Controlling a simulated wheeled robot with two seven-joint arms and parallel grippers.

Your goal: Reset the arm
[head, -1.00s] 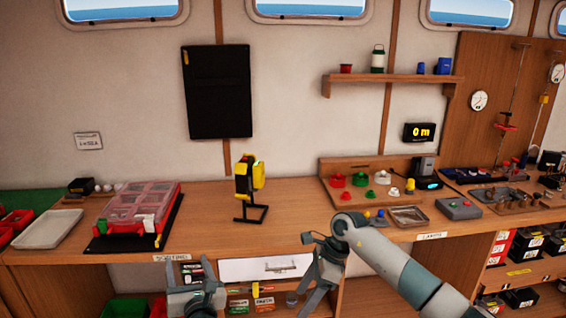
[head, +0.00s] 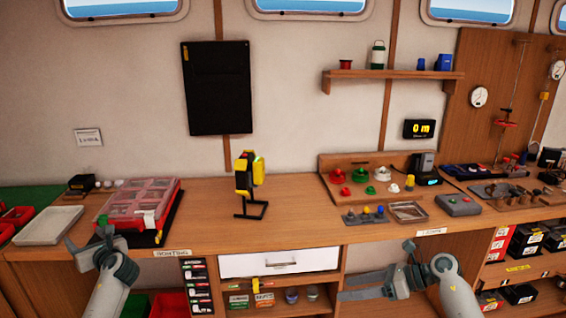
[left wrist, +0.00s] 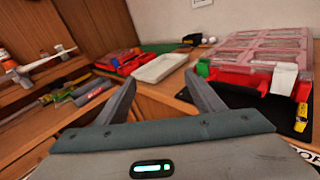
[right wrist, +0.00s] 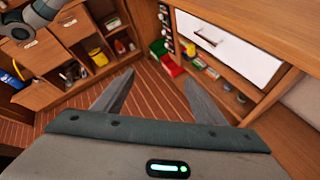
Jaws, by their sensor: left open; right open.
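My left gripper (head: 92,238) is in front of the bench's left part, near the red organiser box with clear lids (head: 143,199). In the left wrist view its two fingers (left wrist: 160,98) stand apart with nothing between them; the organiser (left wrist: 262,50) lies beyond on the right. My right gripper (head: 366,287) is low in front of the bench, below the white drawer (head: 280,262) level and to its right. In the right wrist view its fingers (right wrist: 155,95) are spread and empty, with the wooden floor behind them.
A yellow and black device on a stand (head: 247,178) stands mid-bench. A white tray (head: 48,226) lies at the left. Coloured knobs on a wooden board (head: 340,190), a metal tray (head: 408,211) and a grey box (head: 458,205) sit at the right. Bare bench top lies around the stand.

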